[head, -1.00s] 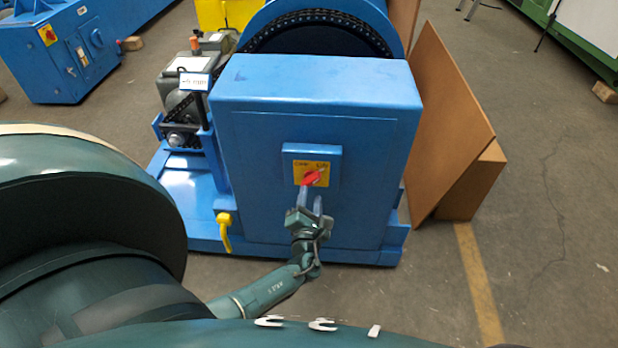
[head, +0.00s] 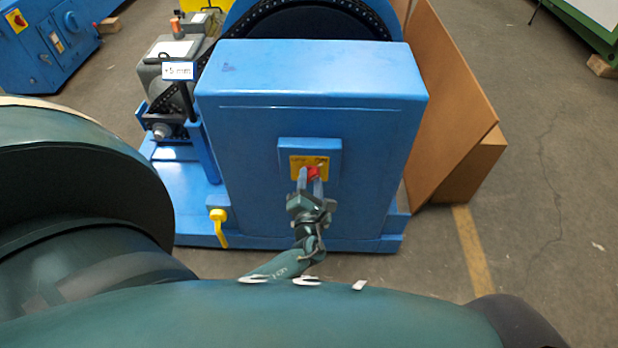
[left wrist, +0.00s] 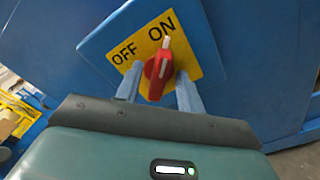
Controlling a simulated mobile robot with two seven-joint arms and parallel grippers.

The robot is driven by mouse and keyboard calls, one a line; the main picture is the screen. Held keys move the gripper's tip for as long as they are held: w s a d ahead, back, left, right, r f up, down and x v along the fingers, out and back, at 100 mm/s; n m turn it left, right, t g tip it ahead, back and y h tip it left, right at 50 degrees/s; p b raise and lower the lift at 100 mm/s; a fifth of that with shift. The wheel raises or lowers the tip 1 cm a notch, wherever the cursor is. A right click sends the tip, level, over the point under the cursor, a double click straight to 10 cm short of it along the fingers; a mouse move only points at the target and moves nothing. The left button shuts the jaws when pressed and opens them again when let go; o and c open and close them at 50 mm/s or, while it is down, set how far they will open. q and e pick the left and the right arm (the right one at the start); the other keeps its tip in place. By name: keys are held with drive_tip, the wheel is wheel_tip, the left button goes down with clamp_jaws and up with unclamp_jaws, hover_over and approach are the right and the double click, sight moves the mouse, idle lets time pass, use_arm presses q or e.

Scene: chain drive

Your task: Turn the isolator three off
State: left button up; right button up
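The isolator is a red rotary handle (head: 313,174) on a yellow plate (head: 296,160) fixed to the front of a blue cabinet (head: 250,150). In the left wrist view the red handle (left wrist: 157,76) has its white mark toward ON. The word OFF is on the left of the plate (left wrist: 124,56). My left gripper (head: 310,181) is in front of the plate, its two fingers one on each side of the handle. In the left wrist view the fingers (left wrist: 158,84) are apart, with a narrow gap showing to the handle. My right gripper is not in view.
A yellow hooked part (head: 219,228) sticks out at the cabinet's lower left. A motor with a chain and a "5 mm" sign (head: 179,71) stands left of the cabinet. Brown boards (head: 450,110) lean at its right. Another blue machine with a red switch (head: 40,45) stands far left.

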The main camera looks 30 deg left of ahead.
use_arm(q)
clamp_jaws()
idle(0.4)
